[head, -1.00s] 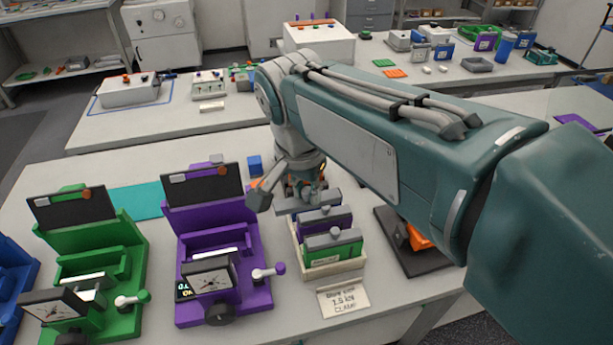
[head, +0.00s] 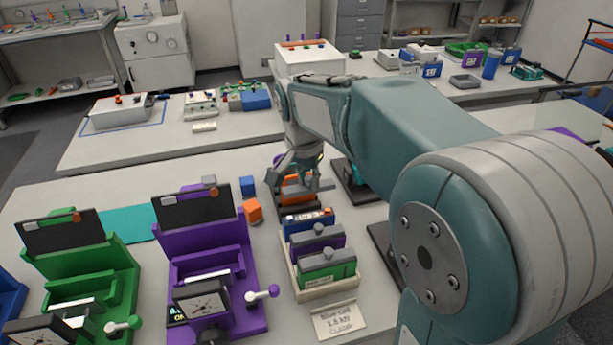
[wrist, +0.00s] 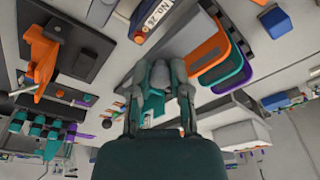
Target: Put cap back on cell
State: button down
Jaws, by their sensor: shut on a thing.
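A blue cell (head: 308,228) stands at the back of the pale rack (head: 298,292). Its top is bare, with small coloured parts showing. A purple cell (head: 307,246) and a green cell (head: 325,272) stand in front of it with grey tops. My gripper (head: 305,182) is behind and above the blue cell, shut on a grey cap (head: 318,187). In the wrist view my gripper (wrist: 160,88) has its fingers around the cap's knob, and the blue cell's numbered label (wrist: 150,20) shows beyond the cap. The cap appears apart from the blue cell; the exact gap is unclear.
Orange parts on a dark base (head: 297,212) lie beneath my gripper, behind the rack. Purple (head: 210,250) and green (head: 75,270) fixtures stand left. An orange block (head: 252,211) and blue block (head: 247,187) lie between.

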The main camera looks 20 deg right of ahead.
aim_at(310, 215)
jog(key=shift+f, duration=3.15)
jog(key=shift+s+f, duration=0.1)
jog(key=shift+f, duration=0.4)
dwell(0.4)
jog(key=shift+c, duration=2.4)
grip_release()
jog(key=o, duration=0.5)
jog(key=shift+c, duration=0.2)
jog(key=shift+r, duration=3.55)
